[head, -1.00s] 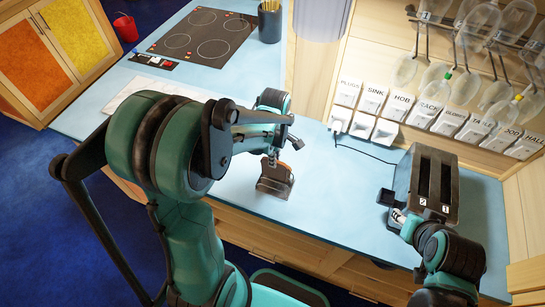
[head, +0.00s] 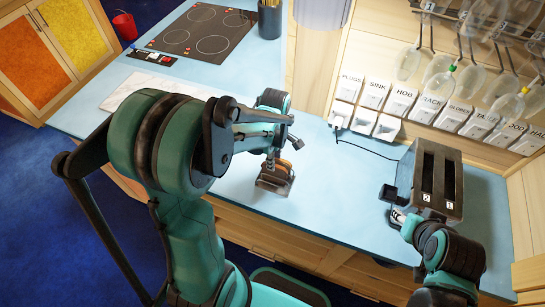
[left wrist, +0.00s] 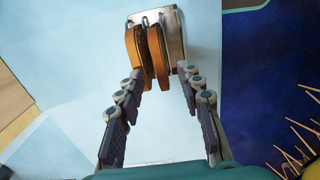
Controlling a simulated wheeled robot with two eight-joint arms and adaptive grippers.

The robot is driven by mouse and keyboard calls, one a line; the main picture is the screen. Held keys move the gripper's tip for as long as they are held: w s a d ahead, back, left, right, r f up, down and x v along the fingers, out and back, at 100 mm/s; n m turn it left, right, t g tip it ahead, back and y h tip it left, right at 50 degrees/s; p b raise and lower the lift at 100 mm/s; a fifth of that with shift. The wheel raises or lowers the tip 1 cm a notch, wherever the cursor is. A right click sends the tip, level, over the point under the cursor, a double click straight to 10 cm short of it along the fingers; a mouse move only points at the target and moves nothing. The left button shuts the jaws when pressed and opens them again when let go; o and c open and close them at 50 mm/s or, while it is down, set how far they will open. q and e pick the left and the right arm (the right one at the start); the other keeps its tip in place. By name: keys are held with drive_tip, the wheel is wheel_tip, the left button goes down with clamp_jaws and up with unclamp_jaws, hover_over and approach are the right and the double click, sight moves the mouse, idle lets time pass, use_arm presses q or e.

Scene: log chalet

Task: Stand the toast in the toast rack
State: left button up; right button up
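The toast rack (head: 275,181) stands on the blue worktop, below my left gripper. In the left wrist view the metal rack (left wrist: 175,36) is at the top. Two brown toast slices, a left one (left wrist: 136,62) and a right one (left wrist: 158,58), stand on edge side by side in it. My left gripper (left wrist: 160,82) has its fingers spread, with nothing between them; the slices lie just beyond the fingertips.
The toaster's slots, marked 1 and 2, look dark. A black cable runs from it to the labelled wall switches (head: 400,100). Glassware hangs above. A pale board (head: 145,90) and the hob (head: 205,32) lie left. Worktop between rack and toaster is clear.

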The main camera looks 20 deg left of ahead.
use_arm(q)
wheel_tip(320, 180, up, 12)
drive_tip(key=shift+a, duration=0.3)
idle(0.3)
drive_tip(key=shift+s, duration=0.1)
idle(0.4)
drive_tip(key=s+d+f+m+t+b, duration=0.2)
drive_tip(key=f+m+b, duration=0.4)
drive_tip(key=m, duration=0.3)
drive_tip(key=s+d+f+m+t+b, duration=0.2)
drive_tip(key=s+f+m+t+b, duration=0.3)
drive_tip(key=s+f+m+b, duration=0.2)
drive_tip(key=m+b, duration=0.1)
drive_tip(key=m, duration=0.1)
drive_tip(key=shift+s+d+f+m, duration=0.15)
drive_tip(key=shift+s+d+m, duration=0.1)
drive_tip(key=shift+d+m, duration=0.05)
idle(0.4)
